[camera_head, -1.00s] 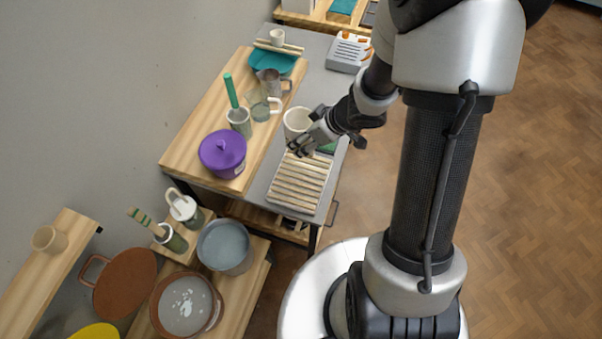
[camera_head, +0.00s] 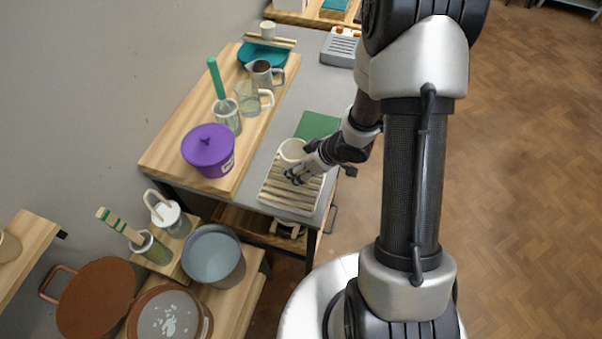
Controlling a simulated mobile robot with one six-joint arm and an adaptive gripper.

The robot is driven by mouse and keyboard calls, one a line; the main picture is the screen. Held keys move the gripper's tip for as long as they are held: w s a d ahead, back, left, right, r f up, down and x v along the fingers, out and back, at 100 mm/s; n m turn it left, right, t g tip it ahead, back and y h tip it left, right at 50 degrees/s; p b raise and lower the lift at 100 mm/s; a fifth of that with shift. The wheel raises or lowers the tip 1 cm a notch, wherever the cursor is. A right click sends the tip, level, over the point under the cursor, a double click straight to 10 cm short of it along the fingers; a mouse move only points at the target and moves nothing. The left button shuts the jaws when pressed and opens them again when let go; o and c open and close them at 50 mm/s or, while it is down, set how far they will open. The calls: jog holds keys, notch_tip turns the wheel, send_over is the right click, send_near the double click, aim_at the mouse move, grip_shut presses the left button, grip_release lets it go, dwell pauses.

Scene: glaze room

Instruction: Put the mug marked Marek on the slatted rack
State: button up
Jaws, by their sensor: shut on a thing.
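A white mug (camera_head: 292,149) is at the far end of the slatted rack (camera_head: 273,198), partly hidden by my gripper (camera_head: 297,173). My gripper is shut on the mug at its near side. The mug looks upright. I cannot tell whether it touches the slats or hangs just above them. No name shows on the side facing the camera. The slatted rack is pale wood and lies near the front end of the grey table, with its near slats bare.
A green mat (camera_head: 318,125) lies behind the rack. A raised wooden board (camera_head: 168,153) at the left holds a purple lidded pot (camera_head: 208,150), a glass jug (camera_head: 247,98) and a metal pitcher (camera_head: 262,74). Buckets, including a grey one (camera_head: 212,255), stand below at the front.

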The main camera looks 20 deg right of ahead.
jog(key=shift+f+b, duration=0.5)
jog(key=shift+f, duration=0.85)
jog(key=shift+f, duration=0.15)
jog(key=o, duration=1.3)
jog(key=shift+c, duration=0.2)
